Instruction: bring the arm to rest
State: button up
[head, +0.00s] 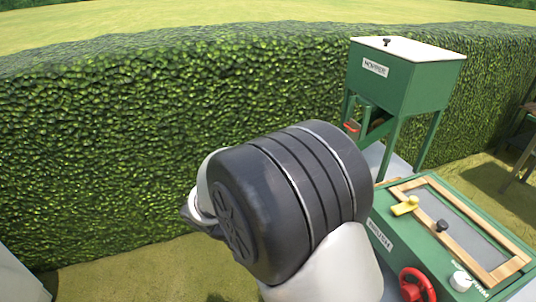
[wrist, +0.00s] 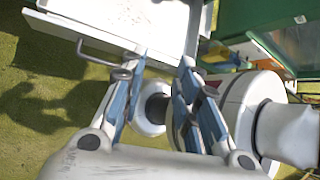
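My gripper (wrist: 163,62) shows in the wrist view with its two blue-grey fingers apart and nothing between them. It hangs over grassy ground, in front of a white drawer-like box (wrist: 120,22) with a metal handle. I cannot tell whether a finger touches the handle. In the head view my own dark arm joint fills the middle and hides what is behind it; the gripper fingers cannot be made out there.
A green hopper (head: 405,80) with a white lid stands on legs at the right. Below it is a green machine (head: 382,208) with a wood-framed panel, a yellow handle (head: 405,206) and a red wheel (head: 417,285). A tall hedge (head: 100,150) runs behind.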

jog(key=s+d+r+m+t+y, duration=0.3)
jog(key=s+r+m, duration=0.4)
jog(key=m, duration=0.4)
jog(key=s+d+r+m+t+y, duration=0.2)
jog(key=s+d+r+m+y, duration=0.3)
jog(key=m, duration=0.7)
notch_tip(320, 180, up, 2)
jog(key=shift+s+d+r+m+t+y, duration=0.3)
jog(key=shift+s+d, duration=0.35)
jog(key=shift+s, duration=0.55)
